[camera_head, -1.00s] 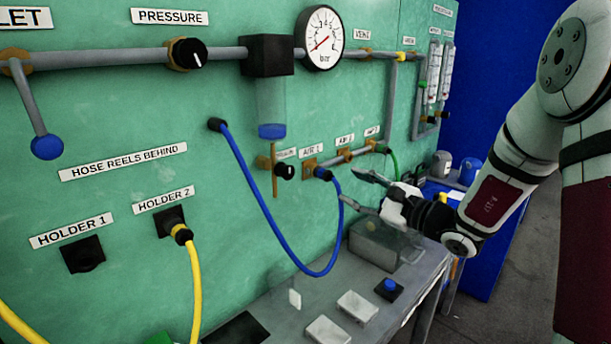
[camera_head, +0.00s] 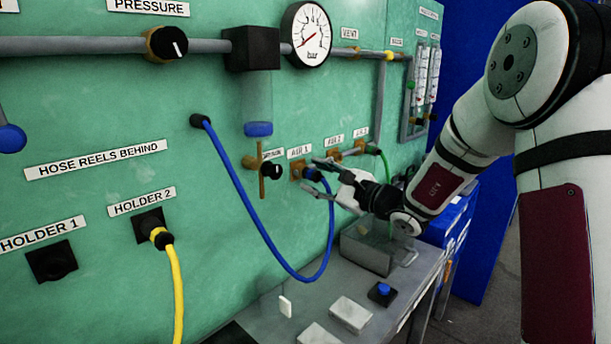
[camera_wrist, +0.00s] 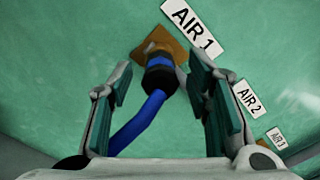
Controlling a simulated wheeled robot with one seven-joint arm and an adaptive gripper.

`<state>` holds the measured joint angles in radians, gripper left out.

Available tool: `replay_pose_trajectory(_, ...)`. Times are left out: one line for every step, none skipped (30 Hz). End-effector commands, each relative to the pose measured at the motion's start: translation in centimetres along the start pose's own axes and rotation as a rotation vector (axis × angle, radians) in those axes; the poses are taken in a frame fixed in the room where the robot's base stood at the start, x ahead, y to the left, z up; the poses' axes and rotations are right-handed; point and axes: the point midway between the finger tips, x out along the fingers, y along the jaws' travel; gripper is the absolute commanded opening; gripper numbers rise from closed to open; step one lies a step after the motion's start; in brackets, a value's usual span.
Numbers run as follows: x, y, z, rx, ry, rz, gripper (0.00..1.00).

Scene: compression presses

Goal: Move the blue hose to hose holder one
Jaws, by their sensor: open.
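The blue hose (camera_head: 262,232) hangs in a loop from a black port on the green panel to the AIR 1 outlet (camera_head: 297,172). Its end connector (camera_wrist: 159,74) is plugged in at AIR 1, with a blue band and dark collar. My gripper (camera_head: 322,178) is open at this connector. In the wrist view its two fingers (camera_wrist: 160,90) stand on either side of the connector and hose, with gaps visible. Hose holder one, labelled HOLDER 1 (camera_head: 51,262), is an empty black socket at the lower left. HOLDER 2 (camera_head: 149,225) holds a yellow hose end.
The yellow hose (camera_head: 177,290) hangs down from HOLDER 2. A grey bench (camera_head: 385,275) with a clear box stands below.

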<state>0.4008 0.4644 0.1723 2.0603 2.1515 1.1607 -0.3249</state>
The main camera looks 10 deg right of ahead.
Motion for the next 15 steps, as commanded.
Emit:
replay_pose_trajectory(0.03,-0.01,0.02,0.0,0.0,0.0,0.45)
replay_pose_trajectory(0.03,-0.02,0.03,0.0,0.0,0.0,0.45)
replay_pose_trajectory(0.02,-0.02,0.04,0.0,0.0,0.0,0.45)
replay_pose_trajectory(0.01,-0.02,0.04,0.0,0.0,0.0,0.45)
replay_pose_trajectory(0.01,-0.02,0.04,0.0,0.0,0.0,0.45)
replay_pose_trajectory(0.01,-0.02,0.04,0.0,0.0,0.0,0.45)
replay_pose_trajectory(0.0,-0.02,0.04,0.0,0.0,0.0,0.38)
replay_pose_trajectory(0.0,-0.02,0.04,0.0,0.0,0.0,0.31)
replay_pose_trajectory(0.0,-0.02,0.03,0.0,0.0,0.0,0.22)
replay_pose_trajectory(0.0,-0.02,0.03,0.0,0.0,0.0,0.16)
replay_pose_trajectory(0.0,-0.02,0.03,0.0,0.0,0.0,0.09)
replay_pose_trajectory(-0.01,-0.03,0.03,0.0,0.0,0.0,0.0)
replay_pose_trajectory(-0.01,-0.03,0.03,0.0,0.0,0.0,0.0)
replay_pose_trajectory(-0.01,-0.04,0.03,0.0,0.0,0.0,0.0)
replay_pose_trajectory(0.0,-0.06,0.05,-0.001,-0.001,-0.001,0.0)
